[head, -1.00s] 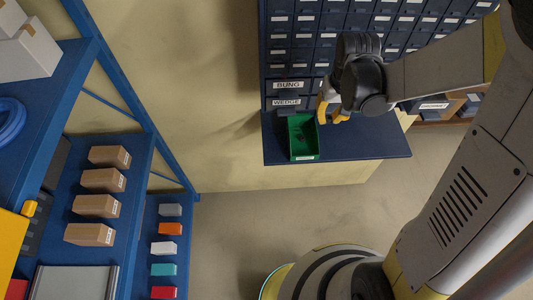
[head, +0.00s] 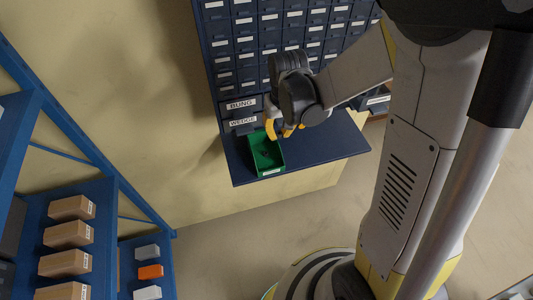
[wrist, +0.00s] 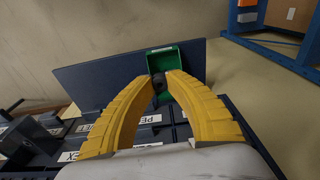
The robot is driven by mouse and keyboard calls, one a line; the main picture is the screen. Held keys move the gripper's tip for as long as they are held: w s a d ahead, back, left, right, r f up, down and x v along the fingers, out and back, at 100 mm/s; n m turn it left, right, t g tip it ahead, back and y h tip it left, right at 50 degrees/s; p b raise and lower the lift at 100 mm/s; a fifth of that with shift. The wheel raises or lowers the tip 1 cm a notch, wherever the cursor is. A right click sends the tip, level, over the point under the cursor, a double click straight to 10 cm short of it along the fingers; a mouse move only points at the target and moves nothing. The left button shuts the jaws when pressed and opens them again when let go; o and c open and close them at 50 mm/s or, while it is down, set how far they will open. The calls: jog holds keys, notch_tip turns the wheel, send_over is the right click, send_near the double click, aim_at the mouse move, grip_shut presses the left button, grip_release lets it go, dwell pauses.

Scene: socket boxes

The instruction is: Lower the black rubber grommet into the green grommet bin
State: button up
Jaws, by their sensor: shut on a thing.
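My gripper (wrist: 158,84) is shut on the black rubber grommet (wrist: 159,85), a small dark piece between the yellow fingertips in the wrist view. The green grommet bin (head: 267,155) stands on the dark blue shelf below the drawer cabinet in the head view. It also shows just beyond the fingertips in the wrist view (wrist: 182,56). In the head view my gripper (head: 281,132) is at the bin's upper right edge. The grommet is hidden there, and its height over the bin is hard to tell.
The blue shelf board (head: 325,154) is bare to the right of the bin. Labelled small drawers (head: 241,104) rise behind it. A blue rack (head: 75,205) with cardboard boxes (head: 68,235) stands at the left.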

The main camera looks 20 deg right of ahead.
jog(key=w+a+f+b, duration=0.2)
jog(key=w+f+b, duration=0.1)
jog(key=f+b, duration=0.35)
jog(key=b, duration=1.2)
send_near(263, 161)
jog(key=s+r, duration=0.1)
jog(key=s+a+r, duration=0.1)
jog(key=s, duration=0.1)
jog(key=shift+r, duration=0.25)
jog(key=shift+f, duration=0.1)
jog(key=shift+f+b, duration=2.2)
jog(key=shift+f, duration=0.4)
jog(key=shift+f, duration=0.25)
jog(key=o, duration=0.8)
